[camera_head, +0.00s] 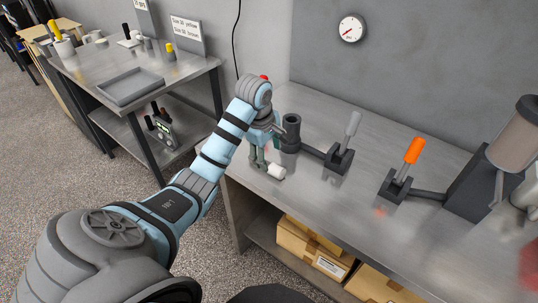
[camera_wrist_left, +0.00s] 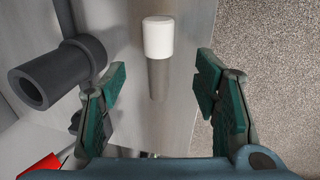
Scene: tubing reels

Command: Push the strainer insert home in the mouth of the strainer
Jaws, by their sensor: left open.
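The strainer (camera_head: 291,134) looks like a dark grey upright cylinder with an open mouth, on the bench at the end of a pipe. In the left wrist view the strainer (camera_wrist_left: 62,68) is at the left, outside the fingers. The strainer insert seems to be the small piece with a white cylindrical end (camera_head: 277,171) near the bench's left front edge. In the left wrist view its white end (camera_wrist_left: 158,38) is at the top centre, with a grey narrower part below. My left gripper (camera_wrist_left: 162,88) is open and empty, its fingers either side of that grey part, apparently not touching.
A grey-handled valve (camera_head: 342,155) and an orange-handled valve (camera_head: 404,170) stand along the pipe to the right. A wall gauge (camera_head: 352,28) hangs behind. A side table with a grey tray (camera_head: 131,86) is at the left. Cardboard boxes (camera_head: 312,248) sit below the bench.

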